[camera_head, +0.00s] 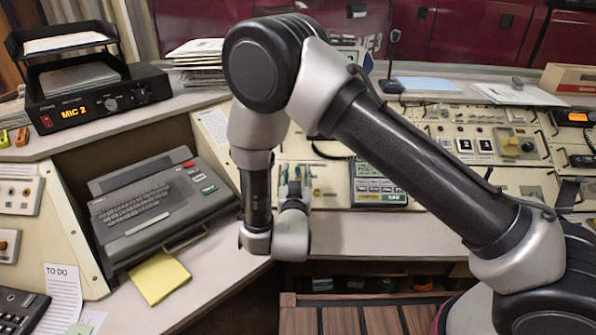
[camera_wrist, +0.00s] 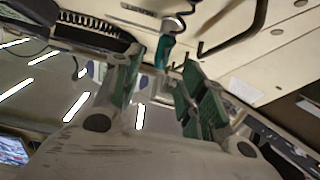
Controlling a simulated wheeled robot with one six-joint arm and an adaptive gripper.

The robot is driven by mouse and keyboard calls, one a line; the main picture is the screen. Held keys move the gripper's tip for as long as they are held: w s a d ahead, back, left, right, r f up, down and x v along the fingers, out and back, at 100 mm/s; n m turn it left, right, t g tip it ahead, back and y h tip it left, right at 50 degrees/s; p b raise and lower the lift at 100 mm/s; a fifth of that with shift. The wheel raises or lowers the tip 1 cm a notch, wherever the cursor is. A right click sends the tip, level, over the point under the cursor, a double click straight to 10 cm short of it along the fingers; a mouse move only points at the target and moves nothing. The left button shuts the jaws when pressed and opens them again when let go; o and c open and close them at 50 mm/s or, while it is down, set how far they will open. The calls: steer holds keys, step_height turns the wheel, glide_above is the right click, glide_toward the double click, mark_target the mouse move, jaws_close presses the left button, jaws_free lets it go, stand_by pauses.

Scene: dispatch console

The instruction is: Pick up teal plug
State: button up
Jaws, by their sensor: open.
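The teal plug (camera_wrist: 165,48) shows in the wrist view as a small upright teal piece on the pale console panel, beneath a dark curved cable or hook. My gripper (camera_wrist: 163,60) is open, with its green-padded fingers left and right of the plug's line. The plug appears just beyond the fingertips, and no contact is visible. In the head view my gripper (camera_head: 294,177) is in front of the console panel, low beside the call unit. I cannot pick the plug out there; my arm and fingers cover that area.
A keyboard terminal (camera_head: 152,205) and a yellow note pad (camera_head: 160,277) lie left of my gripper. A unit with a green screen (camera_head: 376,184) stands close on its right. A coiled black cord (camera_wrist: 92,25) runs at the upper left of the wrist view.

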mark_target(298, 167)
steer(key=w, duration=0.4)
steer(key=shift+w+d, duration=0.15)
jaws_close()
steer(key=shift+r, duration=0.1)
step_height(298, 167, up, 10)
steer(key=shift+s+r, duration=0.7)
steer(key=shift+r, duration=0.3)
steer(key=shift+r, duration=0.1)
stand_by(0.3)
steer(key=shift+s+r, duration=0.5)
steer(key=shift+r, duration=0.35)
steer(key=shift+s+r, duration=0.45)
steer(key=shift+r, duration=0.35)
